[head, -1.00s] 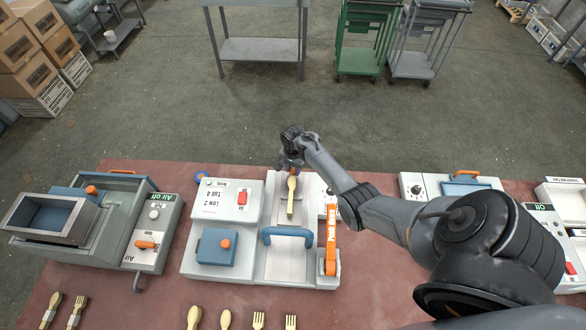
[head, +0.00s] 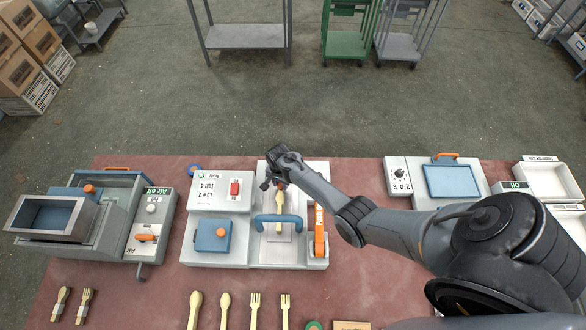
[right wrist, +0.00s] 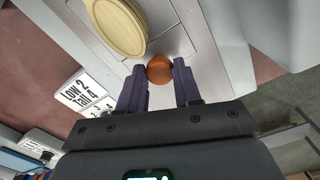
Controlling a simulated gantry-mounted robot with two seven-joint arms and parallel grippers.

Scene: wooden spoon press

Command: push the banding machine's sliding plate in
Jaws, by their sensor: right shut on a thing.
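The banding machine (head: 243,205) is the white unit in the middle of the bench, with a blue arched bar (head: 262,219) across its metal channel. A wooden spoon (head: 279,209) lies along the sliding plate (right wrist: 172,42), its near end reaching under the bar. The plate's orange knob (right wrist: 159,70) sits between the fingers of my right gripper (right wrist: 160,85). That gripper is shut on the knob at the far end of the plate; in the head view my wrist (head: 275,183) partly hides it. My left gripper is not in view.
An orange lever (head: 319,235) stands right of the channel. A grey machine with a metal hopper (head: 50,217) is at left. A dial box (head: 398,176) and blue-topped unit (head: 450,180) are at right. Loose spoons and forks (head: 225,308) lie along the front.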

